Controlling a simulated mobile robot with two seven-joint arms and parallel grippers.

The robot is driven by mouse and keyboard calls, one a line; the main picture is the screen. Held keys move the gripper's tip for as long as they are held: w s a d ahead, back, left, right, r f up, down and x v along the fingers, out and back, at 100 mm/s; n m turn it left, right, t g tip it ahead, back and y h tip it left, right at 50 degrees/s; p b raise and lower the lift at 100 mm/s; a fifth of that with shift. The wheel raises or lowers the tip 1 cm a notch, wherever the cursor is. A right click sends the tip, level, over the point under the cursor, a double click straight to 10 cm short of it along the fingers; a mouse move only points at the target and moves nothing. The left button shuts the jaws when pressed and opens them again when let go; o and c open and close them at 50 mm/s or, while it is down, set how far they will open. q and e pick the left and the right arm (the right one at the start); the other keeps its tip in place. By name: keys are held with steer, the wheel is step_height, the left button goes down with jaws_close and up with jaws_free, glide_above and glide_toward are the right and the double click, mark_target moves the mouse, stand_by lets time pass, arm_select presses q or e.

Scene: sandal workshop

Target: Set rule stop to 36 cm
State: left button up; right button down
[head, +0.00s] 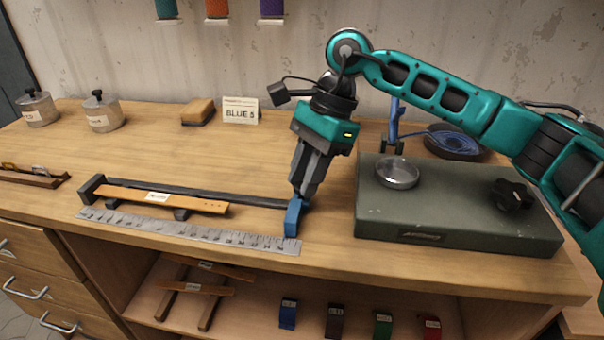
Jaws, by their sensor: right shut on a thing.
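A metal rule (190,231) with dark numbers lies along the front of the bench, in front of a dark rail (250,200) with an end block (93,188) at its left. A blue stop (292,219) sits at the rail's right end, beside the rule's high-number end. My right gripper (297,196) points down and is shut on the top of the blue stop. An orange-brown strip (160,198) with a white label lies between the rail and the rule. The rule's numbers are too small to read exactly. My left gripper is not in view.
A green-grey slab (450,235) with a metal dish (397,173) and a black knob (512,195) stands to the right. A "BLUE 5" card (240,111), a brush (198,112) and two lidded pots (103,112) stand at the back. A shelf below holds coloured pieces (383,325).

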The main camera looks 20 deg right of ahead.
steer(key=shift+d, duration=0.15)
steer(key=c, duration=1.1)
jaws_free()
steer(key=shift+s+d, duration=0.1)
steer(key=shift+s, duration=0.05)
steer(key=shift+o, duration=1.1)
steer(key=p+v, duration=0.1)
steer(key=v, duration=1.2)
steer(key=shift+a, duration=0.25)
